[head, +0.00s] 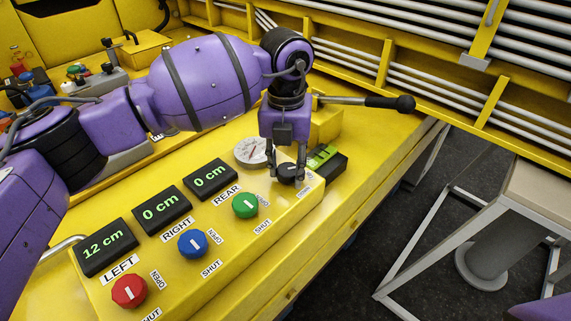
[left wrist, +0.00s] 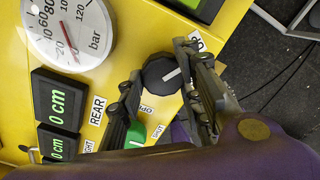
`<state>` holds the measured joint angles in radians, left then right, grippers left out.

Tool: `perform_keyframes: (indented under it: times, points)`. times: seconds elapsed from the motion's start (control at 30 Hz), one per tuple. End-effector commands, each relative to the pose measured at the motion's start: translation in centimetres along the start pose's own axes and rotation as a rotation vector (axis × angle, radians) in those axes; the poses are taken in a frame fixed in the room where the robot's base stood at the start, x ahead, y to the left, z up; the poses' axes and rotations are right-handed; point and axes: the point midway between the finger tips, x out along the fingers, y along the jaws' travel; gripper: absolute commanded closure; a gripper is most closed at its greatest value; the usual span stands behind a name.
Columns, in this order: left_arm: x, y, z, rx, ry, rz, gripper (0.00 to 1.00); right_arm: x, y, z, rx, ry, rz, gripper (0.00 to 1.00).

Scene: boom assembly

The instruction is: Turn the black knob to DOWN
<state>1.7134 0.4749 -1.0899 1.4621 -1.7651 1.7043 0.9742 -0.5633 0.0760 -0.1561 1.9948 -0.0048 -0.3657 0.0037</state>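The black knob (head: 288,173) sits at the far end of the yellow control panel (head: 215,262). In the left wrist view the knob (left wrist: 160,76) shows a white pointer line toward the right of the picture. My left gripper (head: 288,170) points down with one finger on each side of the knob; it also shows in the left wrist view (left wrist: 163,68). The fingers are apart and very close to the knob's sides; whether both touch it I cannot tell. My right gripper is out of view.
Red (head: 129,291), blue (head: 192,243) and green (head: 245,205) knobs line the panel beside displays reading 12 cm, 0 cm and 0 cm. A round gauge (head: 251,151), a green-lit display (head: 322,157) and a black-handled lever (head: 390,103) are close to the gripper.

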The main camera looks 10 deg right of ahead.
Motion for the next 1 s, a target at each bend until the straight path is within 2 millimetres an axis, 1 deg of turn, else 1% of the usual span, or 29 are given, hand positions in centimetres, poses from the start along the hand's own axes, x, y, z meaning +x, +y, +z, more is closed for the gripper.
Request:
perform_keyframes:
  times: [0.03,0.27,0.47,0.67,1.0]
  points:
    - [0.01,0.25,0.04,-0.003,0.001,0.005,0.93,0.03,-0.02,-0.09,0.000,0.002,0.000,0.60]
    - [-0.01,0.35,0.08,0.014,0.001,0.007,0.93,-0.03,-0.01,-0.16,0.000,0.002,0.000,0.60]
    - [-0.04,0.44,0.17,0.093,0.000,0.008,0.93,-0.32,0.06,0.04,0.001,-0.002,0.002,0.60]
    - [-0.07,0.47,0.27,0.245,0.002,0.010,0.93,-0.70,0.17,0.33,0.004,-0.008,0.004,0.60]
    - [0.03,0.45,0.50,0.566,0.003,0.010,0.93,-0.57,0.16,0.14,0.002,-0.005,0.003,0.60]
